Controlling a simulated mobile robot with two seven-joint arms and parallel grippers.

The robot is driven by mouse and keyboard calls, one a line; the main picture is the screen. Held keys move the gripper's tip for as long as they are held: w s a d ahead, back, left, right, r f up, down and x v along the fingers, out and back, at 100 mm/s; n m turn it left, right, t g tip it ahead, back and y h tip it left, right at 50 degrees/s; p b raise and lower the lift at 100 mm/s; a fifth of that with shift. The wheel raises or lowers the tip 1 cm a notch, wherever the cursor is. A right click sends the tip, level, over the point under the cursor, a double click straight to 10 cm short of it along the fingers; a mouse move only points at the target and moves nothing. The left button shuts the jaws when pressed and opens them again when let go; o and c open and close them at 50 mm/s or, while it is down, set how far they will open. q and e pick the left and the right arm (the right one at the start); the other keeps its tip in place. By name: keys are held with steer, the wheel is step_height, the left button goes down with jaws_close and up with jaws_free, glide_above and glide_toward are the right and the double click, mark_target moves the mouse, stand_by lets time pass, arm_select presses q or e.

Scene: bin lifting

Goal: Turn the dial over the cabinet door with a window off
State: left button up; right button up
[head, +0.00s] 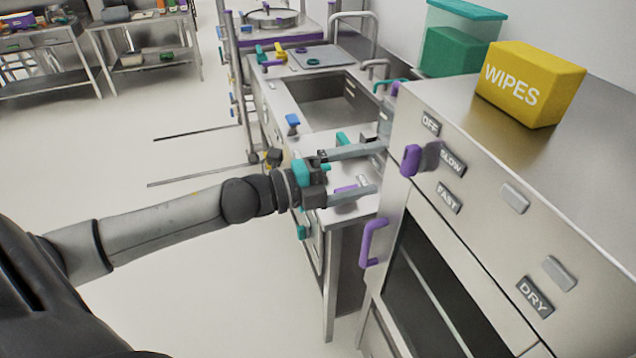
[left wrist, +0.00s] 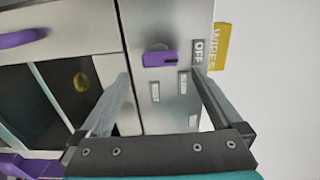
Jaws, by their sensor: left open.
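The dial (head: 411,160) has a purple grip on a grey base. It sits on the steel panel over the cabinet door with a dark window (head: 428,272). Plates reading OFF (head: 430,123), SLOW (head: 452,161) and FAST (head: 448,198) stand beside it. I cannot tell which one it points at. My left gripper (head: 377,169) is open and empty, its fingers reaching toward the panel just left of the dial. In the left wrist view the purple dial (left wrist: 160,59) shows between and beyond the two fingers (left wrist: 160,76). My right gripper is not in view.
A purple door handle (head: 373,242) sticks out below the dial. A yellow WIPES box (head: 530,84) and a teal-lidded container (head: 458,38) are on top. A sink counter (head: 345,213) lies behind my left gripper.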

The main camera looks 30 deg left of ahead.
arm_select(q)
steer(key=v, duration=0.8)
steer(key=shift+s+a, duration=0.1)
stand_by(0.7)
